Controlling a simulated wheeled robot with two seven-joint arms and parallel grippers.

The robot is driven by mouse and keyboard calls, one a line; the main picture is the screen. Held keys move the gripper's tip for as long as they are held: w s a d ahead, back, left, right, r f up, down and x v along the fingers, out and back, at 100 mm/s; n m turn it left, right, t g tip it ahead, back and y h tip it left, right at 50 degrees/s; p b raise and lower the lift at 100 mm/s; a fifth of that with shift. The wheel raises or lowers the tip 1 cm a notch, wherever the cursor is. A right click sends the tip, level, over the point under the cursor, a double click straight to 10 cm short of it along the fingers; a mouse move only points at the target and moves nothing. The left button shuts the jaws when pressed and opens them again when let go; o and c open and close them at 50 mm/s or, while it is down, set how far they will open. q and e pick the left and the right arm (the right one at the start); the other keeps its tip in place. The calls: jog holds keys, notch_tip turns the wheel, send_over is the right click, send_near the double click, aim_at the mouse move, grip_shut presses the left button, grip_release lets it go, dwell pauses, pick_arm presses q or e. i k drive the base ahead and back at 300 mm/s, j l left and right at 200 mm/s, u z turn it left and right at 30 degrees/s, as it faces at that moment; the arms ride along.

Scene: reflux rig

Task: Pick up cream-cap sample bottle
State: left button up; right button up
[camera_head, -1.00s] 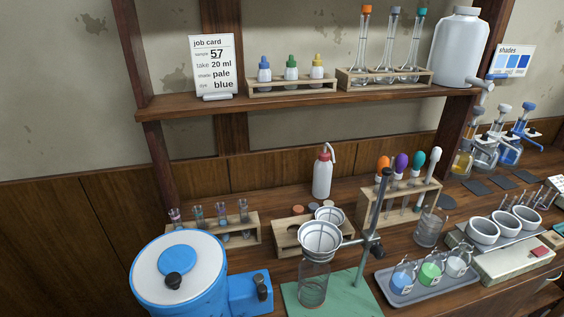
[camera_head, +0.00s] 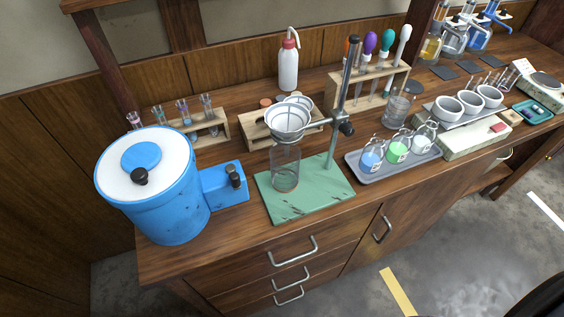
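I cannot make out a cream-cap sample bottle for certain. A wooden holder (camera_head: 258,131) stands behind the funnel stand, with a few round tops along its back edge. One top is reddish-brown (camera_head: 266,102). The others are partly covered by the ribbed white funnel (camera_head: 288,117), so I cannot tell their colours or whether one is cream. Neither of my grippers is in view.
A blue centrifuge (camera_head: 172,205) stands at the left. The funnel stand has a green base (camera_head: 300,205) and an upright rod (camera_head: 346,85). A grey tray (camera_head: 375,176) holds flasks. A white wash bottle (camera_head: 288,68) stands behind. Bare wood shows along the front edge.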

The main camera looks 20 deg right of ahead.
aim_at(372, 153)
jog(key=z, duration=1.35)
jog(key=i+l+u, duration=0.1)
jog(key=l+u, duration=0.15)
